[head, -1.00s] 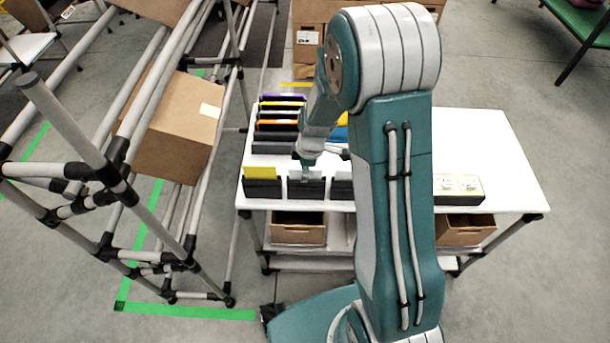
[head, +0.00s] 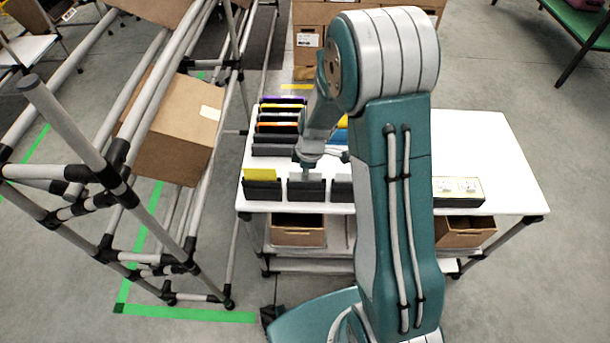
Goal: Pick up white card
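A dark card holder (head: 306,191) stands near the front edge of the white table, with a pale card (head: 312,176) showing just above it. My gripper (head: 306,174) is directly over this holder, pointing down at the card. The fingertips are small and blend with the card, so I cannot tell whether they are open or touching it. To the left, a similar holder (head: 262,191) has a yellow card (head: 262,174) upright in it. To the right, another dark holder (head: 342,190) with a pale card is partly hidden by my arm.
A row of dark and coloured holders (head: 276,128) stands behind on the white table (head: 500,160). A long holder with pale cards (head: 458,190) is at the right. A pipe rack with a tilted carton (head: 178,140) stands close on the left. The table's right side is clear.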

